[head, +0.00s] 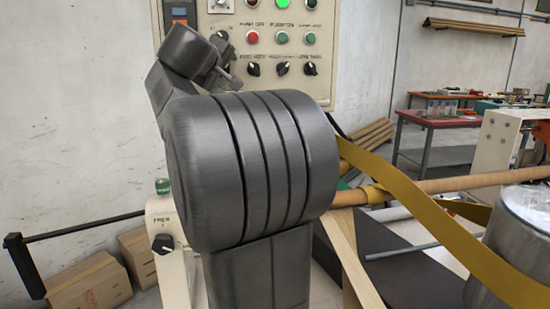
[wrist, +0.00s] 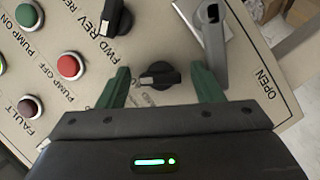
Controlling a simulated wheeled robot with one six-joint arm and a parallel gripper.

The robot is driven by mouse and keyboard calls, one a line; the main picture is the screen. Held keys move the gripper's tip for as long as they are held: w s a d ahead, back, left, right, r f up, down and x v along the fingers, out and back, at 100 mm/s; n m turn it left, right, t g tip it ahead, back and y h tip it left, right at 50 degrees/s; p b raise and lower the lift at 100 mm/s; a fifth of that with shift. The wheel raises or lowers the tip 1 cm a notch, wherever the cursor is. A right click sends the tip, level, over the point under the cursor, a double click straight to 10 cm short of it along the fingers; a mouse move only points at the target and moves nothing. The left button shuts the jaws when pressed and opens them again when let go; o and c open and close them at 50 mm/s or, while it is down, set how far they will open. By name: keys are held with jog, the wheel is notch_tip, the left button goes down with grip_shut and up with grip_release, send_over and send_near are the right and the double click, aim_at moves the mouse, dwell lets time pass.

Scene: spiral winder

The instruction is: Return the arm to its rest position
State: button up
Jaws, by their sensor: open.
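My gripper (wrist: 159,70) shows in the wrist view with two green fingers spread apart. It is open and empty, facing the beige control panel (wrist: 110,45). A black selector knob (wrist: 160,76) shows between the fingers; whether they touch it I cannot tell. In the head view my dark grey arm fills the middle and reaches up to the control panel (head: 345,15). The gripper's fingers cannot be made out there.
In the wrist view a grey lever handle (wrist: 213,45) sits right of the knob, and a red button (wrist: 70,66) left. In the head view cardboard boxes (head: 88,283) lie lower left. A yellow strip (head: 425,205) and a tan tube (head: 440,186) stretch right, by a metal cylinder (head: 515,245).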

jog(key=s+n+t+b, duration=0.1)
jog(key=n, duration=0.3)
jog(key=s+f+n+t+b, duration=0.1)
jog(key=n+t+b, duration=0.1)
jog(key=n, duration=0.2)
jog(key=s+n+t+b, duration=0.2)
jog(key=n, duration=0.3)
jog(key=shift+s+a+f, duration=0.1)
jog(key=shift+a+f, duration=0.1)
jog(key=shift+a, duration=0.1)
jog(key=shift+d+h, duration=0.1)
jog(key=shift+h, duration=0.2)
